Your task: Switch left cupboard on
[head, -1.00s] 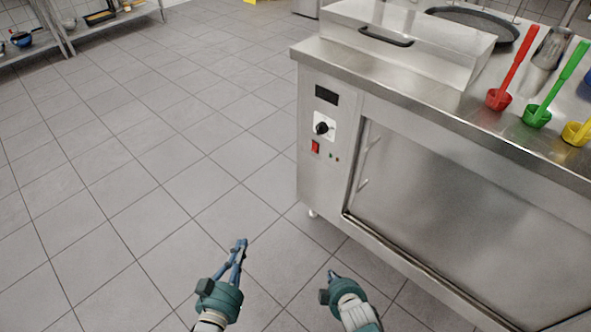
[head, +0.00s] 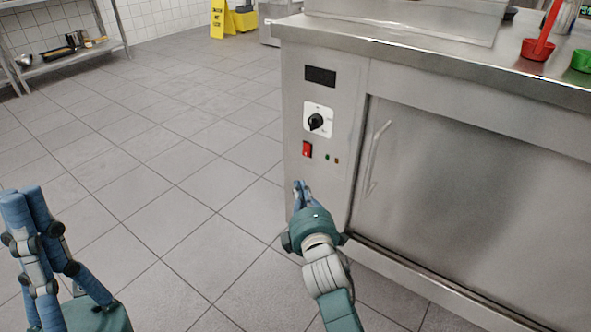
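The steel cupboard (head: 455,185) stands on the right of the head view. Its narrow left panel holds a dark display (head: 320,76), a black rotary knob (head: 316,122) on a white plate, a red switch (head: 307,149) and small indicator lights (head: 332,159). My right gripper (head: 299,184) is just below the red switch in the picture, pointing up at the panel; I see no contact with the switch. Its fingers are small and nearly edge-on, so their opening is unclear. My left gripper (head: 28,192) is raised at the left edge, away from the cupboard, and its opening is unclear.
A steel countertop (head: 400,47) tops the cupboard, with red (head: 538,48) and green (head: 582,58) ladles on it. A vertical door handle (head: 377,157) stands right of the panel. A yellow sign (head: 222,18) stands far back. The tiled floor between is clear.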

